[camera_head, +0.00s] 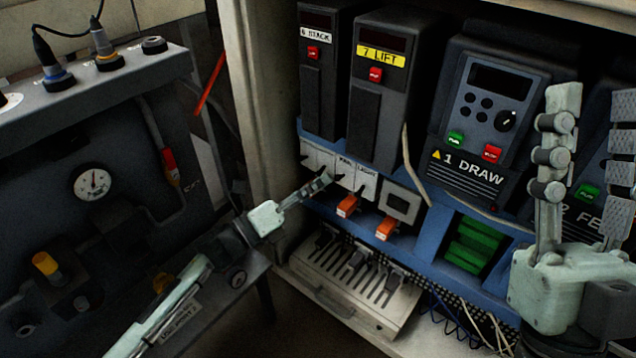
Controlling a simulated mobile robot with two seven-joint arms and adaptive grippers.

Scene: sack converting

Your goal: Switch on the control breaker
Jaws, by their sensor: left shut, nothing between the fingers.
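A row of white breakers (364,187) sits low in the open cabinet, below the dark drive units. Two labels look like FAN and LIGHT; the leftmost breaker (317,156) has no label I can read, so I cannot tell which is the control breaker. My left gripper (322,182) is shut and empty, its tips in front of the breaker row, close to the lower part of the breakers. Whether it touches one is unclear, and it covers part of them. My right gripper (595,105) is open and empty, fingers upward, in front of the drives at right.
Drive units labelled 7 LIFT (381,56) and 1 DRAW (469,168) hang above. Orange-tabbed parts (387,228) and a green terminal block (471,243) sit right of the breakers. A slotted grey tray (345,282) lies below. A gauge panel (93,184) stands at left.

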